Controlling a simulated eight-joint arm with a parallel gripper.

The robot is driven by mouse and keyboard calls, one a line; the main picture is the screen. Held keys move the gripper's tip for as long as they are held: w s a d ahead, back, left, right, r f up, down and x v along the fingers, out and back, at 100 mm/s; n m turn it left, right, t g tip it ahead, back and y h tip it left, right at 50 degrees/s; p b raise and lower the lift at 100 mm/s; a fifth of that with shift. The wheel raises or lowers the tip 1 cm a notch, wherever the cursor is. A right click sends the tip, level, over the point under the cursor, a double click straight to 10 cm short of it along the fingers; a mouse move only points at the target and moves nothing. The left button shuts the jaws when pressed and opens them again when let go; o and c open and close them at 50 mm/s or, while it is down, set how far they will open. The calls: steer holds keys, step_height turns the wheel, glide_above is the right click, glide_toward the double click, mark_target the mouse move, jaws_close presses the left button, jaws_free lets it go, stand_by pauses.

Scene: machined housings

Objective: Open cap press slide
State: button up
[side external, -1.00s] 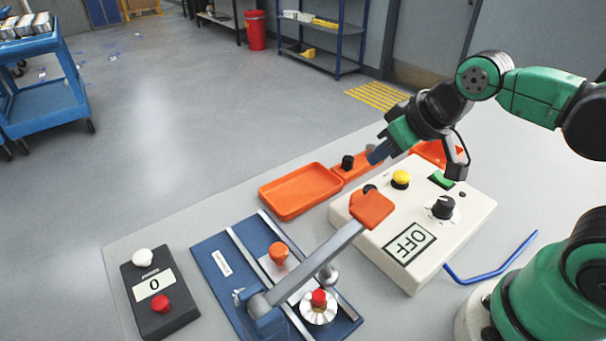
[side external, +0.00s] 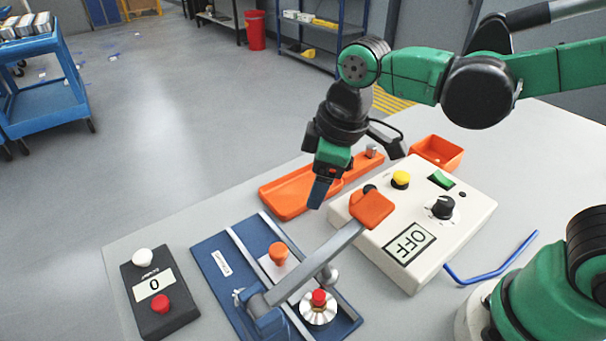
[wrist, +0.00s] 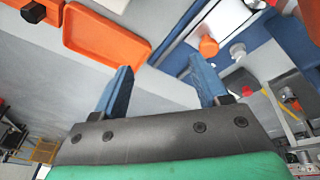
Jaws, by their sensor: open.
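The cap press has a blue base (side external: 208,256) with metal rails on the table. An orange knob (side external: 278,253) stands on a pale plate between the rails; it also shows in the wrist view (wrist: 208,46). A grey lever (side external: 318,262) with an orange pad (side external: 371,208) slants up over the press to the right. A silver round part with a red top (side external: 319,300) sits on the near part of the press. My gripper (side external: 318,196) is open and empty, pointing down above the table, up and right of the knob. Its two blue fingers are apart in the wrist view (wrist: 160,72).
A cream control box (side external: 450,225) marked OFF stands right of the press, and a dark counter box (side external: 156,282) stands left. Orange trays (side external: 285,198) lie behind. A blue bent rod (side external: 495,265) lies at right. The raised lever stands beside the knob.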

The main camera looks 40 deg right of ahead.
mark_target(277, 250)
steer(key=a+f+n+g, duration=0.1)
steer(key=a+n, duration=0.1)
steer(key=a+f+n+g, duration=0.1)
steer(key=a+n, duration=0.1)
steer(key=a, duration=0.1)
steer(key=a+f+n+h, duration=0.1)
steer(key=a+f+n, duration=0.1)
steer(key=shift+s+a+f+g, duration=0.1)
steer(key=shift+s+a+g, duration=0.1)
steer(key=shift+a+g, duration=0.2)
steer(key=shift+d+f, duration=0.1)
steer(key=shift+f, duration=2.65)
jaws_close()
